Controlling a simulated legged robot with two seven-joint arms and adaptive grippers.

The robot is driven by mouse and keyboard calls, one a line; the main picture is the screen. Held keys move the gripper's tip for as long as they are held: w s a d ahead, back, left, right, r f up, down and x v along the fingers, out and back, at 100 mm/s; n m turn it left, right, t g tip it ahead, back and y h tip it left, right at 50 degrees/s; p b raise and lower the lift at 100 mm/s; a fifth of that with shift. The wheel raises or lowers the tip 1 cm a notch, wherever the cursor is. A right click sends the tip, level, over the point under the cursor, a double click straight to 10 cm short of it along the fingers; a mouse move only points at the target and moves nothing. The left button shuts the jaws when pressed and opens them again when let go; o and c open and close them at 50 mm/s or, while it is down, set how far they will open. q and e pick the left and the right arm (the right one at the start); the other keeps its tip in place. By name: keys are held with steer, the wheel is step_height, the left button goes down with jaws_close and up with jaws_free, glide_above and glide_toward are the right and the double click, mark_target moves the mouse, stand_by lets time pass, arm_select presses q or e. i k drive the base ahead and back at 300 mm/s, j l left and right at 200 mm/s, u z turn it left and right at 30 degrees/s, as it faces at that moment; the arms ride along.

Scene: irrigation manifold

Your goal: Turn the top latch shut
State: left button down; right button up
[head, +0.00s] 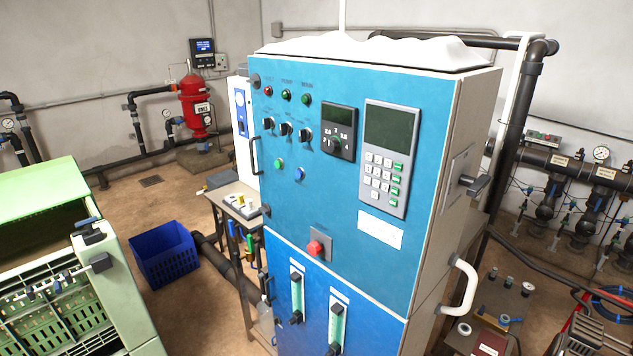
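A tall cabinet with a blue front (340,215) stands in the middle. Which part is the top latch is not clear. A small round dark fitting (256,81) sits at the front's upper left corner. A black handle (254,156) runs down its left edge, and a small dark fitting (266,211) sits below it. A black lever (474,185) sticks out from the cabinet's right side. I cannot tell whether any of these is turned shut. Neither of my grippers shows in the head view.
A pale green machine (45,183) with dark levers stands at the left, near a blue crate (163,254). A white curved handle (462,286) juts from the cabinet's lower right. A small table (236,212) stands behind it. Pipes and gauges line the right wall.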

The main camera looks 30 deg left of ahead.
mark_target(255, 80)
steer(key=u, duration=1.3)
